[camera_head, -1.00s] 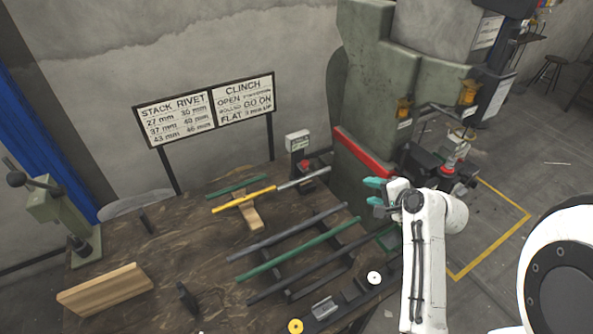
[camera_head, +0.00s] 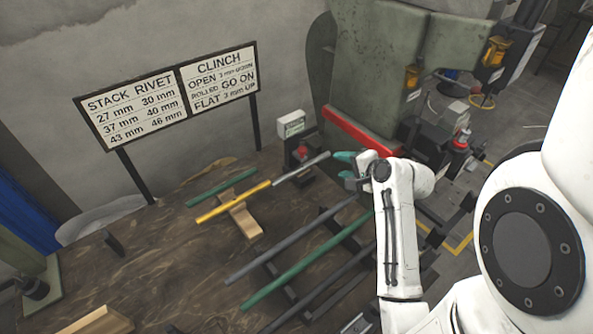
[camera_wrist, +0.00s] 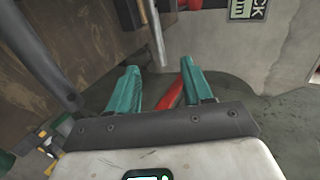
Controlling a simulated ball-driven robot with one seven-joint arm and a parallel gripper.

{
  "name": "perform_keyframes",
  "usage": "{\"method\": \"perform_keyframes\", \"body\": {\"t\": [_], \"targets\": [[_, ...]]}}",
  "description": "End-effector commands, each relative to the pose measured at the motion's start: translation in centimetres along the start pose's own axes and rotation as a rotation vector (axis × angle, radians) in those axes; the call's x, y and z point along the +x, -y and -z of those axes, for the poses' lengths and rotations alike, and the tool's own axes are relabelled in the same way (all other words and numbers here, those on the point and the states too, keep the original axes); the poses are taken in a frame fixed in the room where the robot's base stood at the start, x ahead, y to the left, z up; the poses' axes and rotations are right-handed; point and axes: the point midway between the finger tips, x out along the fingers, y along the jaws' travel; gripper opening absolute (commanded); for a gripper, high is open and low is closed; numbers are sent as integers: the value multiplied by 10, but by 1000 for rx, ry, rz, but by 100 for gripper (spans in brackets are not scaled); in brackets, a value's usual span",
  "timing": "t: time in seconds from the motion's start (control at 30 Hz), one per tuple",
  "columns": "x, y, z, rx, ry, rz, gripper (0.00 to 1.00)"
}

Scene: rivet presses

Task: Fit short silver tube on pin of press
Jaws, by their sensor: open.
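The short silver tube (camera_head: 301,169) lies at the back of the bench, end to end with a yellow rod (camera_head: 232,202). Its right end reaches near my gripper (camera_head: 344,166). In the wrist view a thin pale rod, probably the tube (camera_wrist: 157,36), runs down from the top edge between and beyond my fingertips (camera_wrist: 160,78). My gripper's teal fingers are apart, with nothing between them. The press (camera_head: 385,80) is a large green machine with a red bar (camera_head: 358,138) along its front. I cannot make out its pin.
A wooden block (camera_head: 239,217) sits under the yellow rod. Longer grey (camera_head: 292,238) and green (camera_head: 305,262) rods lie on a rack in front. A small box with a red button (camera_head: 301,153) stands behind the tube. A sign (camera_head: 167,92) stands at the back.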

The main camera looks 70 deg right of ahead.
Motion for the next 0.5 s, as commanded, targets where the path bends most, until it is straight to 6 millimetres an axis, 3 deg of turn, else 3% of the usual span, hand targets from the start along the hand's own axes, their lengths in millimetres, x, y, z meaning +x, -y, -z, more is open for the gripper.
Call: {"method": "perform_keyframes", "body": {"t": [0.1,0.23,0.5], "targets": [[7,-12,0,0,0,0,50],[16,-12,0,1,1,-1,50],[54,-11,0,1,1,0,50]]}}
